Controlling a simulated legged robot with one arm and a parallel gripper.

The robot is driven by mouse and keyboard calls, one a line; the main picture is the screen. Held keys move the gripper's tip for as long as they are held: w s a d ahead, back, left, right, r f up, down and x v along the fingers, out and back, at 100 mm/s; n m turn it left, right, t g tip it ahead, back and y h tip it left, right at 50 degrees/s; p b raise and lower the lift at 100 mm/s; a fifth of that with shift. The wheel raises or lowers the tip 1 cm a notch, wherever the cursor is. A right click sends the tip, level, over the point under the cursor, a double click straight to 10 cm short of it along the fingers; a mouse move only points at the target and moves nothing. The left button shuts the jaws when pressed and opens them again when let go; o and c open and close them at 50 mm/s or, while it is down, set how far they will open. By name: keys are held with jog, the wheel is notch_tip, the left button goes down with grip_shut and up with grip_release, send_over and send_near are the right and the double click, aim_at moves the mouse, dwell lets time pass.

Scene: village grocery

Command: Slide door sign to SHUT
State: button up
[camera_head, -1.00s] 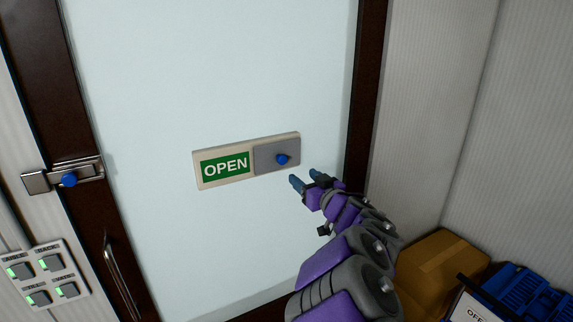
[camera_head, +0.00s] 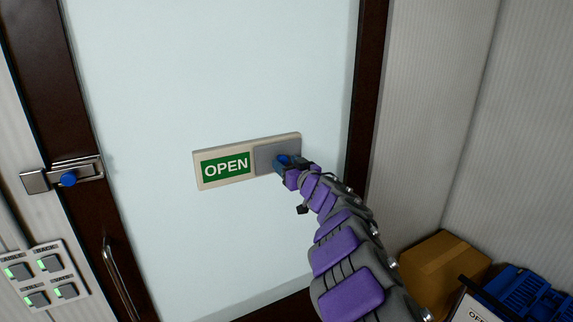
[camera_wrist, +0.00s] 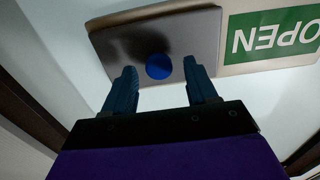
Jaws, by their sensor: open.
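The door sign (camera_head: 200,178) is a pale board fixed on the door pane, with a green OPEN panel (camera_head: 226,167) showing at its left. A grey sliding cover (camera_head: 266,152) sits over the right half. In the wrist view the cover (camera_wrist: 190,35) carries a round blue knob (camera_wrist: 159,66), and the OPEN panel (camera_wrist: 275,35) appears upside down at right. My gripper (camera_head: 285,163) is at the cover, and hides most of the knob in the head view. In the wrist view my gripper (camera_wrist: 160,80) is open, with one finger on each side of the knob and a gap on both sides.
A latch with a blue knob (camera_head: 69,179) and a door handle (camera_head: 122,277) are on the left frame. A switch panel (camera_head: 41,276) is at lower left. A cardboard box (camera_head: 440,262) and a blue crate (camera_head: 525,293) stand at lower right.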

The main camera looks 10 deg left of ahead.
jog(key=shift+w+a, duration=0.25)
jog(key=shift+w, duration=0.15)
jog(key=shift+c, duration=0.5)
grip_shut()
